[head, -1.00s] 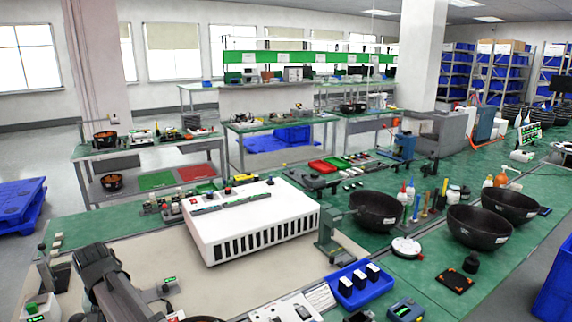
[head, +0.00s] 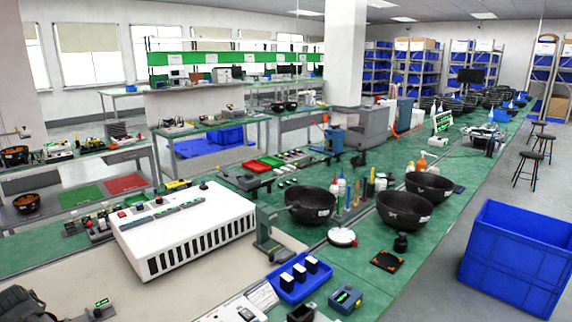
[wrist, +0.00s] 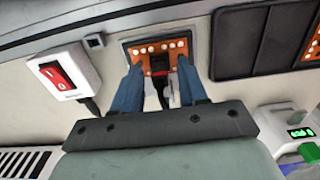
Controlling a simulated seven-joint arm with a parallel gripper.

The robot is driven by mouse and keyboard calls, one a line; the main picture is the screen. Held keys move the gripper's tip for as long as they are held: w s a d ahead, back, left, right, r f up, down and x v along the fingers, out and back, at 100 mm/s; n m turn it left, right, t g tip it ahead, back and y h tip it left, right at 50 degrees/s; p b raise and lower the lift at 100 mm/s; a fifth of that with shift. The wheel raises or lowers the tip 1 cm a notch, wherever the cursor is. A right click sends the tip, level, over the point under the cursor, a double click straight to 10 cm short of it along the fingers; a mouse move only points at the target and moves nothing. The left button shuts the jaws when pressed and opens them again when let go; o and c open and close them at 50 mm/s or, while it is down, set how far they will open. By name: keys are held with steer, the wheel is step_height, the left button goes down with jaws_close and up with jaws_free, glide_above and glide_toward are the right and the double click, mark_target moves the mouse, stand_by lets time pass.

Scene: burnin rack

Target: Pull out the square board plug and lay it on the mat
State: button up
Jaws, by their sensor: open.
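In the wrist view a dark, squarish plug (wrist: 160,65) sits in an orange board (wrist: 143,49) with rows of white dots. A red part and a black cable show just below the plug. My gripper (wrist: 160,72) is open, with one blue finger on each side of the plug. I cannot tell whether the fingers touch it. In the head view only part of my arm shows at the lower left corner, and the plug is not visible there. A flat beige surface (head: 75,275), possibly the mat, lies on the bench in front of the white box.
A red rocker switch (wrist: 56,76) on a white housing is left of my gripper in the wrist view. A device with a green display (wrist: 300,132) is at right. The white vented box (head: 185,230), a blue tray (head: 283,289) and black bowls (head: 311,204) stand on the bench.

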steer(key=shift+c, duration=0.4)
jaws_close()
stand_by(0.4)
steer(key=shift+r, duration=0.1)
stand_by(0.4)
steer(key=shift+r, duration=2.9)
